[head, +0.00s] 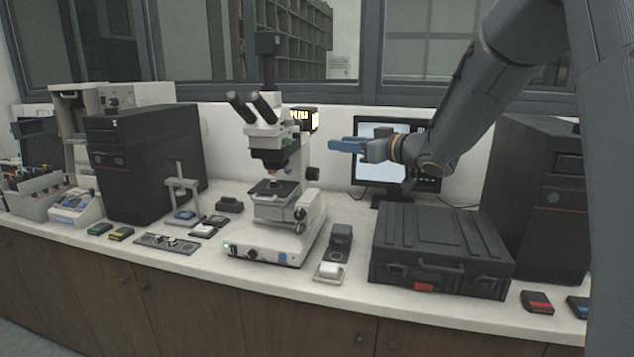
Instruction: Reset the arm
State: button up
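My arm comes in from the upper right in the head view and bends down at its wrist. My gripper (349,146) has blue fingers and points left, raised above the bench in front of the monitor (392,160). It is seen from the side, so the gap between the fingers does not show clearly. No held object is visible at its tips. The white microscope (275,190) stands to its left, apart from it. A black case (440,240) lies shut on the bench below and to the right of it.
A white bench (345,291) runs across the view. Black computer towers stand at left (140,155) and right (535,195). A small press stand (183,190) and flat slide holders (167,243) are left of the microscope. A small red-and-black box (537,302) lies at the front right.

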jog(key=s+d+f+m+g+h, duration=0.1)
jog(key=s+d+f+m+h, duration=0.2)
jog(key=s+d+f+h, duration=0.4)
jog(key=s+d+f+m+g+h, duration=0.1)
jog(key=s+d+f+m+h, duration=0.35)
jog(key=f, duration=0.45)
jog(key=s+f+g, duration=0.4)
jog(key=s+f, duration=0.1)
jog(key=s, duration=0.8)
jog(key=s+f+m+g, duration=0.1)
jog(key=s+f+g, duration=0.4)
jog(key=s, duration=0.8)
jog(key=shift+s+d+f, duration=0.15)
jog(key=shift+d+f, duration=0.15)
jog(key=shift+f, duration=0.25)
